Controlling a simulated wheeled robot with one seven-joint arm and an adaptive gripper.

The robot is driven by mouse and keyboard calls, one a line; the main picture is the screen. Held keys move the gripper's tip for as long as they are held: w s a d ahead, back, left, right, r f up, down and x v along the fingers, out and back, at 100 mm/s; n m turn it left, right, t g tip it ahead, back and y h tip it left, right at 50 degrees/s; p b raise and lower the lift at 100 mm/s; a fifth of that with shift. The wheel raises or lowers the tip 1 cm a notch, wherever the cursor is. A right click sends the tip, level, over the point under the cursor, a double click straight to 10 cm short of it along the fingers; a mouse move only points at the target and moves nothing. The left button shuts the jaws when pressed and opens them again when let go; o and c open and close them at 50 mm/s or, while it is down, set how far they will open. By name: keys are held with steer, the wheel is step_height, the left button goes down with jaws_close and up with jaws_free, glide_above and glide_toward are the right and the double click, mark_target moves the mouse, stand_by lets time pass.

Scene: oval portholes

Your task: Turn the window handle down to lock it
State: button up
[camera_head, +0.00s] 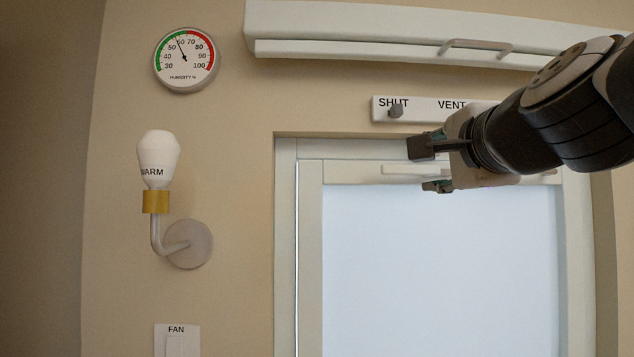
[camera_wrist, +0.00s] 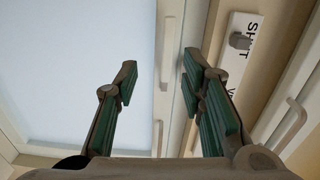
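A pale bar-shaped handle (camera_head: 400,170) lies level along the top rail of the window sash (camera_head: 345,172). It is nearly the colour of the frame. My gripper (camera_head: 425,167) is in front of the sash's top rail and hides part of the handle. In the wrist view, which is turned sideways, the handle (camera_wrist: 166,50) shows between the two spread green-padded fingers (camera_wrist: 159,62). The fingers are open and nothing is clasped. I cannot tell how far the handle is behind the fingertips. The window pane (camera_head: 440,265) is pale and bright.
Above the window is a SHUT/VENT strip (camera_head: 431,104) with a grey knob (camera_head: 396,111) at SHUT. A white housing with a bar grip (camera_head: 476,44) is higher up. A lamp (camera_head: 158,160), humidity dial (camera_head: 185,60) and FAN switch (camera_head: 176,345) are on the wall left.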

mark_target(404, 169)
steer(key=shift+m, duration=0.4)
steer(key=w, duration=0.9)
steer(key=w+r, duration=0.1)
steer(key=w, duration=0.4)
steer(key=shift+w+d, duration=0.1)
steer(key=shift+d, duration=0.1)
jaws_close()
